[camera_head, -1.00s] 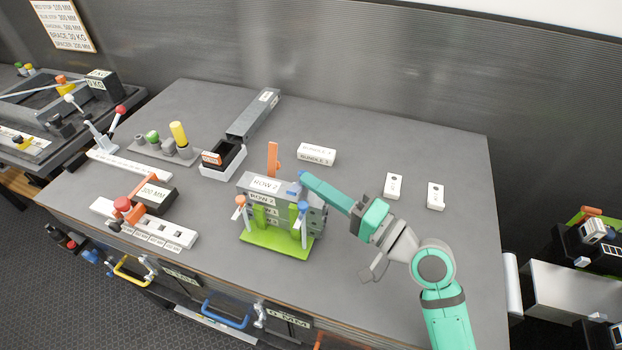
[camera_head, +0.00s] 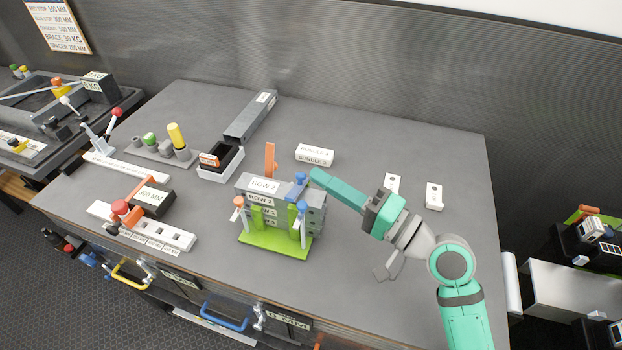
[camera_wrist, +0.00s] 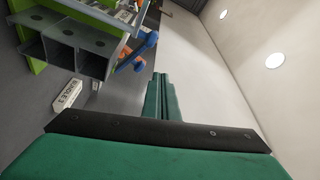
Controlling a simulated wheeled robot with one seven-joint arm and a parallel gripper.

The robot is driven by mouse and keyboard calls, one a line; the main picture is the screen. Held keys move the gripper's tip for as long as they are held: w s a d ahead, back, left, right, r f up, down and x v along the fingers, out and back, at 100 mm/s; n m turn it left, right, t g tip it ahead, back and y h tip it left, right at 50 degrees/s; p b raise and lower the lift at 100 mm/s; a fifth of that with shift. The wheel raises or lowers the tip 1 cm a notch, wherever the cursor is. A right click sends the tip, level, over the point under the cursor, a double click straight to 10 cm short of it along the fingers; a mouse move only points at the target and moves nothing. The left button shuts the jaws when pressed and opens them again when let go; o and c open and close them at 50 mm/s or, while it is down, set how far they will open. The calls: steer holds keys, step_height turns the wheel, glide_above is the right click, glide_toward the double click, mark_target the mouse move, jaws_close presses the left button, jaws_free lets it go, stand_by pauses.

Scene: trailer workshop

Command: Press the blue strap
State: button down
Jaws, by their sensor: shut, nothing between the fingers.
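The blue strap (camera_head: 297,184) is at the right end of the stack of grey tubes labelled ROW 2 (camera_head: 264,186), which sits in a green rack (camera_head: 270,243). It also shows in the wrist view (camera_wrist: 138,52), slanting past the tube ends. An orange strap (camera_head: 270,158) stands upright behind the stack. My gripper (camera_head: 314,174) is shut and empty, its tip just right of the blue strap with a small apparent gap. In the wrist view its fingers (camera_wrist: 160,78) lie together, below and right of the strap. Whether the strap is fully down I cannot tell.
A white-labelled bundle block (camera_head: 314,154) lies behind the stack. Two small white blocks (camera_head: 434,196) lie to the right on the grey bench. An orange-handled fixture (camera_head: 142,225) and a black bin (camera_head: 222,160) stand left. The bench's right side is mostly clear.

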steer(key=s+d+f, duration=0.2)
steer(key=d, duration=0.4)
steer(key=shift+s+d+f, duration=0.15)
steer(key=shift+s+d, duration=0.2)
steer(key=shift+d, duration=0.05)
steer(key=shift+w, duration=0.1)
